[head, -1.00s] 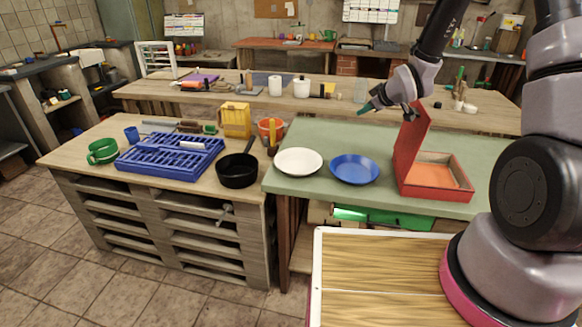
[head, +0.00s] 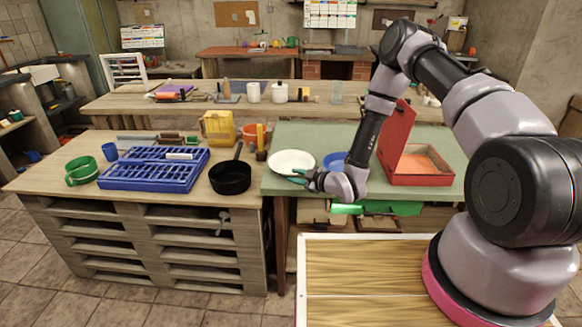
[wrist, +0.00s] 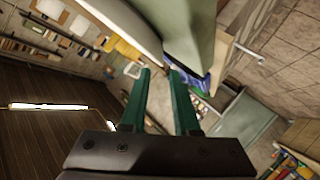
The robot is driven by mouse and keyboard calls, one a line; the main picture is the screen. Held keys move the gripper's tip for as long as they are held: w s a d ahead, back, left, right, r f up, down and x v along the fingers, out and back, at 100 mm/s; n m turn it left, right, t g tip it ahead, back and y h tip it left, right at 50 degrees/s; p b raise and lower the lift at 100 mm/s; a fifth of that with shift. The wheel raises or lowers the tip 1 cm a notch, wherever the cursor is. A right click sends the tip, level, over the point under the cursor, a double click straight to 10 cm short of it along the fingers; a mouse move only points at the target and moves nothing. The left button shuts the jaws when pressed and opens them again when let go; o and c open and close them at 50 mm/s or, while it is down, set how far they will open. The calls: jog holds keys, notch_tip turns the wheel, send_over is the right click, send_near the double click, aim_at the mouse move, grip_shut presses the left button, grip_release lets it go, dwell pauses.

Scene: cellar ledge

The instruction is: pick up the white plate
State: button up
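The white plate (head: 291,161) lies flat near the left end of the green tabletop. My gripper (head: 297,176) is at the plate's near right edge, its teal fingers pointing left. In the wrist view my gripper (wrist: 158,72) has its two fingers apart with a clear gap, so it is open. The pale edge of the white plate (wrist: 128,18) shows just beyond the fingertips. I cannot tell whether the fingers touch it. Nothing is held.
A blue plate (head: 334,160) lies right of the white plate, partly hidden by my arm. An open red box (head: 421,179) stands further right on the green tabletop (head: 314,134). A black pan (head: 230,178) and an orange bowl (head: 249,132) are to the left.

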aim_at(284, 173)
jog(key=x, duration=0.6)
jog(key=shift+w+a, duration=0.2)
jog(key=shift+w, duration=0.2)
grip_shut()
dwell(1.1)
